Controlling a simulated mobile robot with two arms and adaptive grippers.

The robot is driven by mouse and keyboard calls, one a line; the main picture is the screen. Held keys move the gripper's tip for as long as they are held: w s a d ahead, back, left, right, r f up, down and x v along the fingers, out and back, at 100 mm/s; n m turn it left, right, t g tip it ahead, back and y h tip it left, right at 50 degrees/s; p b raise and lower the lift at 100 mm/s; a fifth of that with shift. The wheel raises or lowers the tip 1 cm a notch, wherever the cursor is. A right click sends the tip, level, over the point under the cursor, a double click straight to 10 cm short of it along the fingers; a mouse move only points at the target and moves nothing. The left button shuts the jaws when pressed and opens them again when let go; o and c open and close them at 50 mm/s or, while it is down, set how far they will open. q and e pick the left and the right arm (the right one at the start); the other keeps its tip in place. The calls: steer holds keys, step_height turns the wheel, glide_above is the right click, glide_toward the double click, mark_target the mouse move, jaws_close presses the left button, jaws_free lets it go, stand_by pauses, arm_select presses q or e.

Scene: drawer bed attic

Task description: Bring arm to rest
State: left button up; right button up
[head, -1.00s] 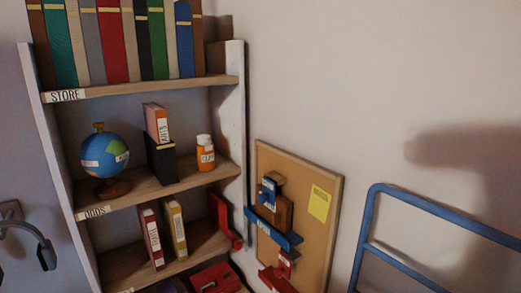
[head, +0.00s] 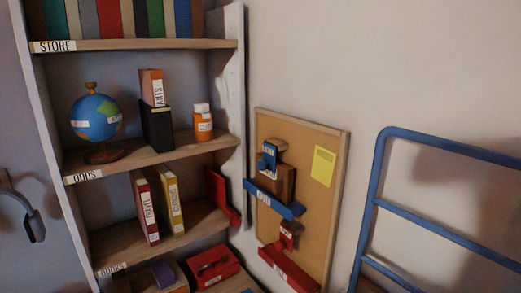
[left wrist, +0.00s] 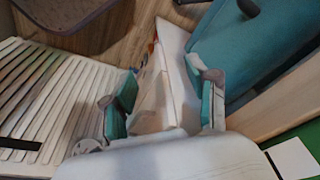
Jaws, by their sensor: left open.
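My left gripper (left wrist: 164,82) shows in the left wrist view. Its two fingers with teal pads are spread apart, and I see nothing held between them. Past the fingers are a pale panel edge and a wooden floor (left wrist: 145,30). My arms do not show in the head view, and my right gripper is in neither view.
In the left wrist view, a white slatted surface (left wrist: 40,95) lies left and a teal padded thing (left wrist: 250,50) right. In the head view, a shelf unit (head: 150,152) holds a globe (head: 96,116), books and an orange bottle (head: 203,124). A corkboard (head: 325,200) and blue rail (head: 440,220) stand right.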

arm_select(q)
steer(key=s+a+f+b, duration=0.1)
steer(key=s+f+b, duration=0.2)
steer(key=s+f, duration=0.3)
steer(key=s+a+f+g+b, duration=0.1)
steer(key=s+f+b, duration=0.2)
steer(key=f, duration=1.1)
steer(key=s+a+f+b, duration=0.1)
steer(key=s+f+b, duration=0.3)
steer(key=s+f, duration=0.4)
step_height(320, 180, down, 2)
steer(key=shift+s+f, duration=0.15)
steer(key=shift+s, duration=0.15)
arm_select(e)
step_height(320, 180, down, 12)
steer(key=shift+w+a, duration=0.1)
